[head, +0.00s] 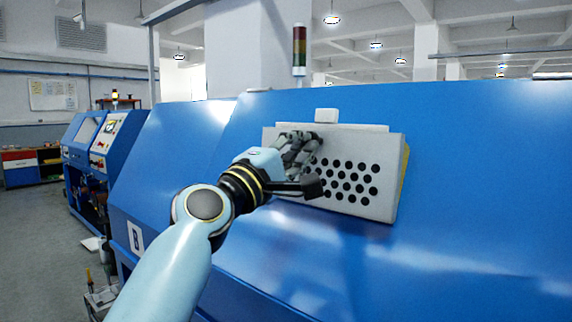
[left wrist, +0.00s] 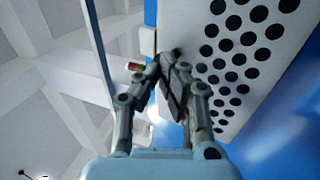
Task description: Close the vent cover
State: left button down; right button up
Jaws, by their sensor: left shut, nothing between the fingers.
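The vent cover (head: 349,182) is a light grey panel with rows of black round holes, on the sloped front of a blue machine. It stands tilted out from the machine, with a yellowish side showing at its right. A small white block (head: 326,115) sits just above its top edge. My left gripper (head: 312,142) is in front of the cover's upper left part and hides some of it. In the left wrist view the fingertips (left wrist: 168,62) are together and empty, beside the cover's edge (left wrist: 240,60). Whether they touch it I cannot tell. My right gripper is not seen.
The blue machine (head: 480,190) fills the middle and right. A red, amber and green signal tower (head: 299,50) stands behind it. Another blue machine with a control panel (head: 103,135) is at the left. Grey floor (head: 40,220) is open at the far left.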

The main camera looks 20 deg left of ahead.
aim_at(319, 130)
pick_arm(q)
jog(key=shift+x, duration=3.25)
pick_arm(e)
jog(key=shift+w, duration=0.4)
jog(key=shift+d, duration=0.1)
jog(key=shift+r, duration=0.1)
